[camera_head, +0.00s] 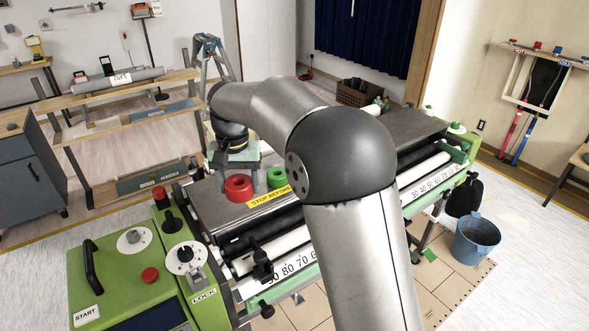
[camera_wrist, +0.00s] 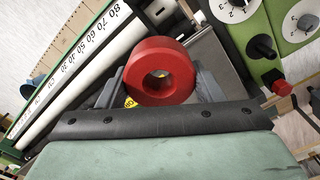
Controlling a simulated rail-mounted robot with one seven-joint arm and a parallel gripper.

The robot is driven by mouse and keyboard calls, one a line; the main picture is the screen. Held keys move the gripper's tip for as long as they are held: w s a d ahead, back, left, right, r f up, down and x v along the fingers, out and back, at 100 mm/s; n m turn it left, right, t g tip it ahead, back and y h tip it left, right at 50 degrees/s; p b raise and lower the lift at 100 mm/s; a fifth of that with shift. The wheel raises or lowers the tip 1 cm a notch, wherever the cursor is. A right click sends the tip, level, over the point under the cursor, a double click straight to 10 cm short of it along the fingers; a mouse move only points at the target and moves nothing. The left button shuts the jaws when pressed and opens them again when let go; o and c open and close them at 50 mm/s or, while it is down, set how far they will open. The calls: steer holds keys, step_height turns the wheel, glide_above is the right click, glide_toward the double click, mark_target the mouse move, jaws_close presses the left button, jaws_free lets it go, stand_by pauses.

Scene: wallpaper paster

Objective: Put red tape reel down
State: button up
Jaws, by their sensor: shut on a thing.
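The red tape reel (camera_head: 239,188) is at the metal top of the green machine (camera_head: 225,208), near its left end. My gripper (camera_head: 240,172) reaches down over it from behind. In the wrist view the red tape reel (camera_wrist: 161,72) sits between the two grey fingers of my gripper (camera_wrist: 160,88), which are shut on it. The reel's ring face and centre hole face the wrist camera. I cannot tell whether its underside touches the metal top. A green reel (camera_head: 277,178) stands just to its right, partly hidden by my arm.
A yellow warning strip (camera_head: 268,198) runs along the machine's front edge by the reels. A control panel (camera_head: 120,280) with knobs is at the left. A blue bucket (camera_head: 476,238) stands on the floor at the right. My arm hides the machine's middle.

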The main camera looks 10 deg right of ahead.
steer(key=shift+w+a, duration=0.2)
steer(key=shift+w, duration=0.1)
steer(key=w+f+p, duration=0.2)
steer(key=w+f, duration=0.1)
steer(key=w, duration=0.1)
steer(key=w+a+f+p, duration=0.1)
steer(key=w+f+p, duration=0.1)
steer(key=w, duration=0.2)
steer(key=w+f+p, duration=0.1)
steer(key=w+f, duration=0.2)
steer(key=w, duration=0.1)
steer(key=shift+w+a+f+p, duration=0.15)
steer(key=shift+a+f+p, duration=0.1)
steer(key=shift+f+p, duration=0.15)
steer(key=shift+w+f, duration=0.45)
steer(key=shift+f, duration=0.25)
steer(key=shift+f+p, duration=0.5)
steer(key=shift+f, duration=0.85)
steer(key=shift+f, duration=0.15)
steer(key=shift+f, duration=0.15)
steer(key=o, duration=1.1)
